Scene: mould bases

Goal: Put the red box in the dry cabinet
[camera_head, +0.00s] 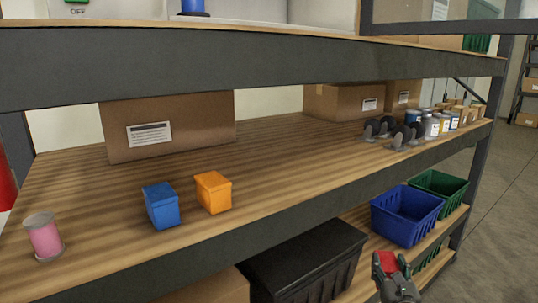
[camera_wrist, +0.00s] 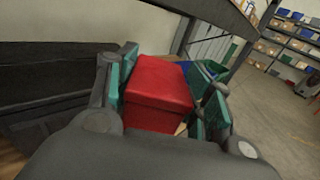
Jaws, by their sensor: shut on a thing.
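The red box (camera_wrist: 160,88) is between the two fingers of my gripper (camera_wrist: 167,100) in the wrist view, and the fingers are shut on it. In the head view, my gripper (camera_head: 391,268) is low at the right, in front of the shelf unit, with a small part of the red box (camera_head: 387,262) showing at it. Most of the box is hidden there. I cannot identify a dry cabinet in either view.
A blue box (camera_head: 161,205) and an orange box (camera_head: 213,192) stand on the middle shelf (camera_head: 110,225), with a pink spool (camera_head: 43,237) at left. Several casters and cans sit at its right end. Blue (camera_head: 407,215) and green (camera_head: 438,188) bins are below. Floor at right is clear.

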